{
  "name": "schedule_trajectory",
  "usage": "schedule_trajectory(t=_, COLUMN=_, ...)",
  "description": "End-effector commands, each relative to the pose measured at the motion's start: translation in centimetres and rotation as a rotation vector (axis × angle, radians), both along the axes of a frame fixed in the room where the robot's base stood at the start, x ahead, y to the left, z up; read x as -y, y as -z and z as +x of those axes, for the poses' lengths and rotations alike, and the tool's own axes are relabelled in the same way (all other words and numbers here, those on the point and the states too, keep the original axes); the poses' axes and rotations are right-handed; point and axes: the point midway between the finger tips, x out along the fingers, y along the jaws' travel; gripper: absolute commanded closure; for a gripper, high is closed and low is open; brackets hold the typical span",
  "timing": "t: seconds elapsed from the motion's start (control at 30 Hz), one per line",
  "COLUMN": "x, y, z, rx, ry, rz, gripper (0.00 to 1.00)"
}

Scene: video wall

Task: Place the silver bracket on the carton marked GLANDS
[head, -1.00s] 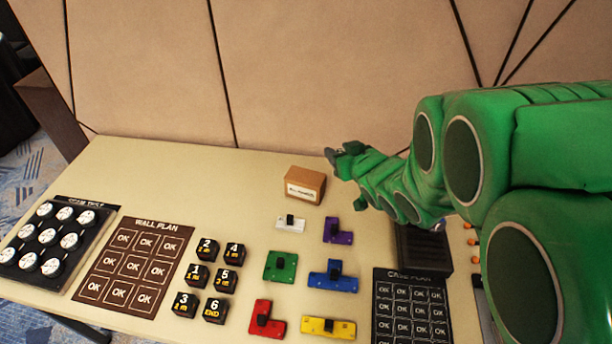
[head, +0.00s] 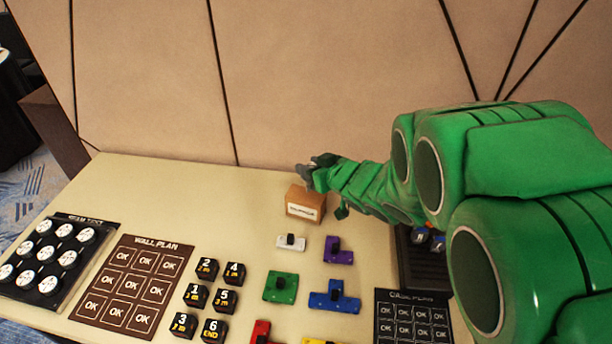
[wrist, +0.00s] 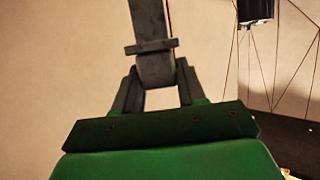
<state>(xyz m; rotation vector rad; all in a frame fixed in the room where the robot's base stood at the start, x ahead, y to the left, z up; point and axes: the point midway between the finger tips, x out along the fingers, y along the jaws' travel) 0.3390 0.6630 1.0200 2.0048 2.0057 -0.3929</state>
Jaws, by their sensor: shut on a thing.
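The small brown carton (head: 304,206) stands near the back of the table, and its white label is too small to read. My gripper (head: 311,174) is above the carton's back part, in front of the wall. In the wrist view my gripper (wrist: 157,78) is shut on the silver bracket (wrist: 149,22), a grey piece with a long upright strip and a crosspiece. In the head view the bracket is small and hard to tell from the fingers. I cannot tell whether it touches the carton.
A white piece (head: 290,242) and a purple piece (head: 338,250) lie just in front of the carton. Green and blue pieces, numbered black blocks (head: 207,270) and the WALL PLAN board (head: 127,287) are nearer. The table's back left is clear.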

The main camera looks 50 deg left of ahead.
Motion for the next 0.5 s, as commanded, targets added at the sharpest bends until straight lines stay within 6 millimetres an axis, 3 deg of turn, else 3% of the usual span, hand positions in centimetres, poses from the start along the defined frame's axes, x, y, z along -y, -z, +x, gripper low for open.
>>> schedule_trajectory(t=0.5, x=-4.5, y=3.6, z=2.3, rx=-0.001, ry=0.002, rz=-0.003, gripper=0.98)
